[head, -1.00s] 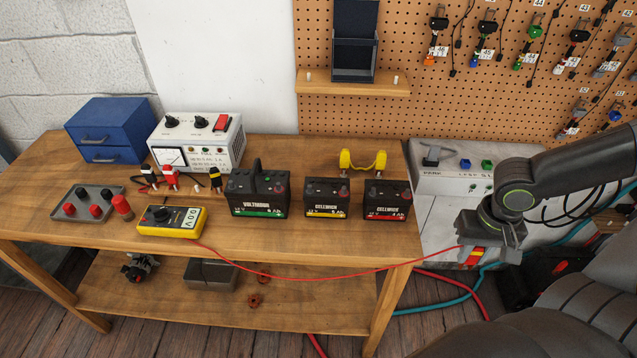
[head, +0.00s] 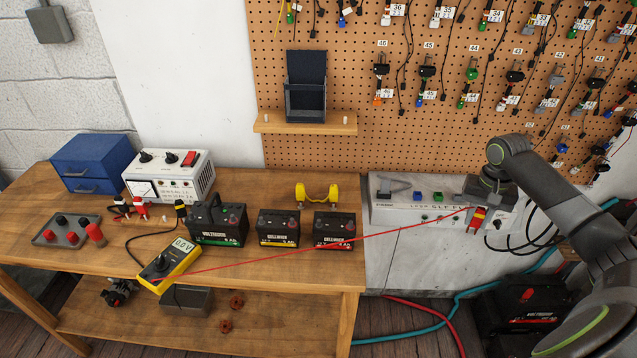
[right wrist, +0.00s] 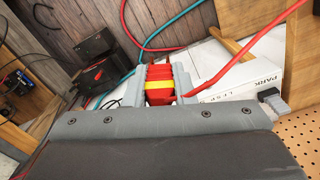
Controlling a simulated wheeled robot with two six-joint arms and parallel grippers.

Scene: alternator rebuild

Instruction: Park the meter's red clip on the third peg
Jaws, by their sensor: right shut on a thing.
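My right gripper (head: 490,203) is shut on the red clip (head: 477,220), which has a yellow band. It holds the clip in front of the white cabinet at the bench's right. The right wrist view shows the clip (right wrist: 159,85) between the two grey fingers. A red lead runs nearly straight from the clip to the yellow meter (head: 184,254), which sits turned at the bench's front edge. The white cabinet (head: 400,250) has a top panel marked PARK in the right wrist view (right wrist: 262,82). I cannot make out a third peg. My left gripper is not in view.
Several batteries (head: 278,228) stand on the bench, with a yellow two-ended part (head: 317,195) behind them. A white power supply (head: 168,178) and blue drawers (head: 90,164) stand at the left. A pegboard (head: 440,130) with hanging leads rises behind the cabinet.

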